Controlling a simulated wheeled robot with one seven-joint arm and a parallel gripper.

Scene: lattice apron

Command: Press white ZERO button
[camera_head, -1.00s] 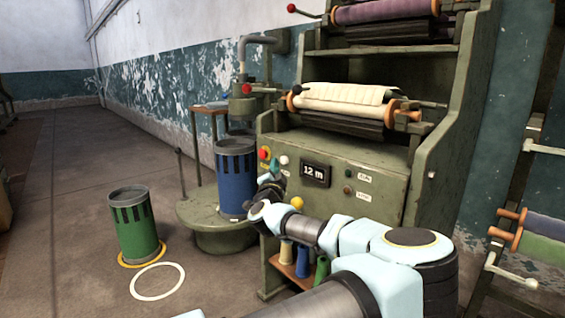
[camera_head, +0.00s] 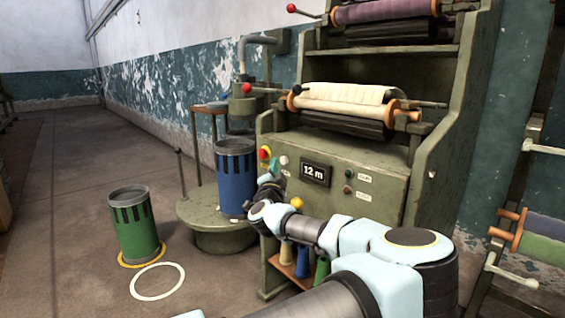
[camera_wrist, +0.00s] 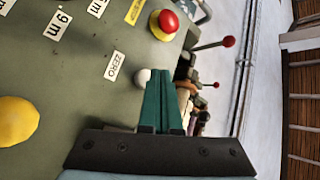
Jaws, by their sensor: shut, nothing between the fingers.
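The white ZERO button (camera_wrist: 141,77) is a small round knob on the green machine panel, beside its ZERO label (camera_wrist: 115,66) in the wrist view. It also shows in the head view (camera_head: 284,160), near the red button. My gripper (camera_wrist: 158,74) has its teal fingers together and empty. In the wrist view the fingertips lie just right of the white button and cover its right edge; I cannot tell whether they touch it. In the head view my gripper (camera_head: 274,168) is small and close to the panel, just below and left of the white button.
A red mushroom button on a yellow base (camera_wrist: 164,24) is close by in the wrist view, and a yellow knob (camera_wrist: 15,120) is at the left. A display (camera_head: 315,173) reads 12 m. A blue can (camera_head: 236,178) stands left of my gripper.

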